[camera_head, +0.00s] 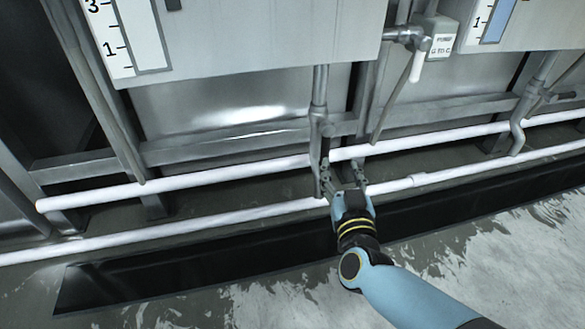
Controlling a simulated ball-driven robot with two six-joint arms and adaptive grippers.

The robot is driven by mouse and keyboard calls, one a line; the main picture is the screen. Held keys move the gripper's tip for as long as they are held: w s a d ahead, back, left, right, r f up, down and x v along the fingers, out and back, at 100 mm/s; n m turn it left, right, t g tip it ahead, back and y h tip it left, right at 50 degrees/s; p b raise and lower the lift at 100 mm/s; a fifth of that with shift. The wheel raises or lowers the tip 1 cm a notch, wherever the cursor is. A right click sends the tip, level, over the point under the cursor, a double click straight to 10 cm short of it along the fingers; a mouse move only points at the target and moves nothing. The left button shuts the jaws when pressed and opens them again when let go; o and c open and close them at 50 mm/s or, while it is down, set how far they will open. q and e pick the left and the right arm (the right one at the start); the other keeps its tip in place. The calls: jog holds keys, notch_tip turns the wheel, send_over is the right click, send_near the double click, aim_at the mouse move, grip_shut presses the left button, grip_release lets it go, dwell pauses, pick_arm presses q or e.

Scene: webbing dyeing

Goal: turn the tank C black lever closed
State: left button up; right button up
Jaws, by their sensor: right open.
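My right gripper (343,174) is open in the lower middle, its two dark fingers spread and pointing up toward the white pipes. A vertical drain pipe (319,88) comes down from under the tank just above it. A small dark valve part (326,129) sits on this pipe, above the left finger; it may be the black lever, but its shape and position are too small to tell. The left finger overlaps the lower pipe in the picture; I cannot tell if they touch. No tank C label is readable. My left gripper is out of view.
Two long white pipes, an upper one (230,173) and a lower one (200,224), run across behind the gripper. A dark floor channel (200,262) lies below them. A white-handled lever (417,67) hangs beside a labelled pump box (441,43). The wet floor in front is clear.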

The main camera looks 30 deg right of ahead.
aim_at(326, 154)
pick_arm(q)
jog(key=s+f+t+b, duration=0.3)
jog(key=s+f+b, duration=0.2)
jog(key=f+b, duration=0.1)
pick_arm(e)
jog(key=w+d+f, duration=0.1)
jog(key=w, duration=0.2)
jog(key=w+d+f, duration=0.1)
jog(key=w, duration=0.2)
jog(key=w+f, duration=0.2)
jog(key=w, duration=0.1)
jog(key=shift+w+d, duration=0.1)
jog(key=shift+d, duration=0.3)
jog(key=shift+x, duration=0.95)
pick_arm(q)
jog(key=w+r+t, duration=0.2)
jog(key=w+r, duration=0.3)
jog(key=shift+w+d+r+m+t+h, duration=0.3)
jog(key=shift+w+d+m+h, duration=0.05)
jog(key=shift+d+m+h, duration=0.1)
pick_arm(e)
jog(key=shift+w+d+r, duration=0.1)
jog(key=shift+w+r, duration=0.05)
jog(key=shift+w, duration=0.05)
grip_shut()
